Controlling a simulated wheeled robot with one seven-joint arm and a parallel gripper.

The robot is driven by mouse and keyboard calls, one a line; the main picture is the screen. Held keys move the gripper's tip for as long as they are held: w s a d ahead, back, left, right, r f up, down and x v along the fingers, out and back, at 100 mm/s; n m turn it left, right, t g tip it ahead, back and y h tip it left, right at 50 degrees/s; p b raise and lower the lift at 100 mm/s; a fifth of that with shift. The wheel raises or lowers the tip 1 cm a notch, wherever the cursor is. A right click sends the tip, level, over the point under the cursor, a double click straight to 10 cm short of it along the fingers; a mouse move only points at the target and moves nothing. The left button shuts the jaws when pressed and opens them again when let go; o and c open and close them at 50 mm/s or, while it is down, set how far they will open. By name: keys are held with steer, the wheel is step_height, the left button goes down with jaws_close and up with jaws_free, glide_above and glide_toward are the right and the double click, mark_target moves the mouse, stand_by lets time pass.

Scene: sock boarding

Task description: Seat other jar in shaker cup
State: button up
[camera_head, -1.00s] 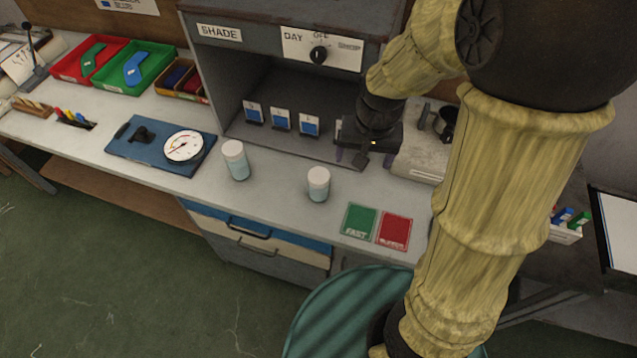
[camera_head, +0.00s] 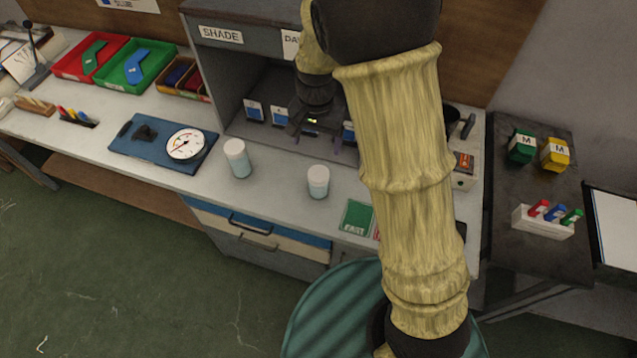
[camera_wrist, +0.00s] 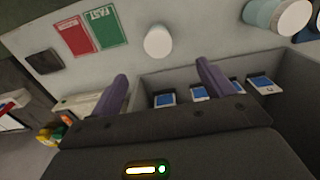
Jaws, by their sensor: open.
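Two white-lidded jars with pale blue contents stand upright on the bench: a left jar (camera_head: 237,158) and a right jar (camera_head: 318,182). In the wrist view the right jar's lid (camera_wrist: 158,41) lies beyond the fingertips, roughly between them, and the left jar (camera_wrist: 278,17) is at the upper right. My gripper (camera_head: 312,132) is above the bench in front of the booth, behind the right jar, and touches neither jar. Its purple fingers (camera_wrist: 163,88) are apart with nothing between them. A dark cup, perhaps the shaker cup (camera_head: 452,115), is mostly hidden behind my arm.
A blue board with a dial (camera_head: 185,145) lies left of the jars. The green FAST card (camera_head: 357,217) lies right of them; the red card (camera_wrist: 73,37) is beside it. Small blue swatch cards (camera_head: 280,115) stand in the booth. A side table (camera_head: 550,200) holds boxes. Bench space around the jars is clear.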

glide_toward(318, 173)
step_height(318, 173, down, 5)
steer(key=shift+a+f+p, duration=0.15)
steer(key=shift+f+p, duration=0.05)
steer(key=shift+p, duration=0.2)
steer(key=shift+d+f+p, duration=0.2)
steer(key=shift+f+p, duration=0.4)
steer(key=shift+f, duration=2)
steer(key=c, duration=1.5)
steer(key=shift+o, duration=0.2)
steer(key=shift+r, duration=0.1)
